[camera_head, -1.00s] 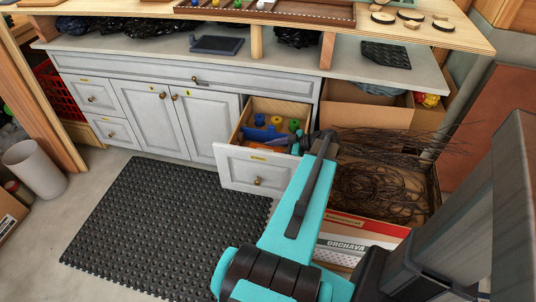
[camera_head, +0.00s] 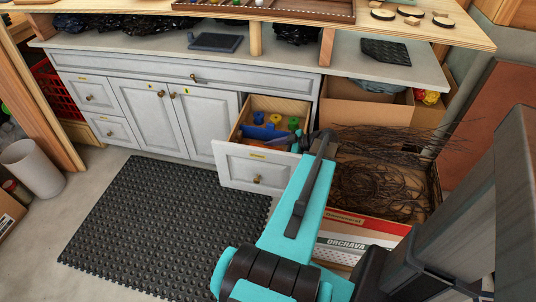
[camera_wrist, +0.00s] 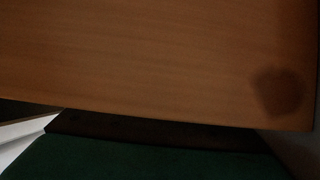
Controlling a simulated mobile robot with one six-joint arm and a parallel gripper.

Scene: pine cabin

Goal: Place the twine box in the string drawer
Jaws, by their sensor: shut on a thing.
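The open drawer (camera_head: 257,165) sticks out from the grey cabinet, with a yellow label on its front. Inside are yellow and green round items (camera_head: 274,120) at the back and a blue item (camera_head: 262,132) nearer the front. My gripper (camera_head: 298,143) is at the drawer's right side, low by the rim, and its fingertips are mostly hidden. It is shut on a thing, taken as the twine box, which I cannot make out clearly. The wrist view is dark: a brown wood-like surface (camera_wrist: 150,60) fills most of it, with a dark green surface (camera_wrist: 150,160) below.
A carton of dark tangled strands (camera_head: 380,190) stands right of the drawer, with twigs over it. An open cardboard box (camera_head: 365,105) is behind. A worktop (camera_head: 290,62) overhangs the drawer. A black mat (camera_head: 165,225) covers clear floor at left.

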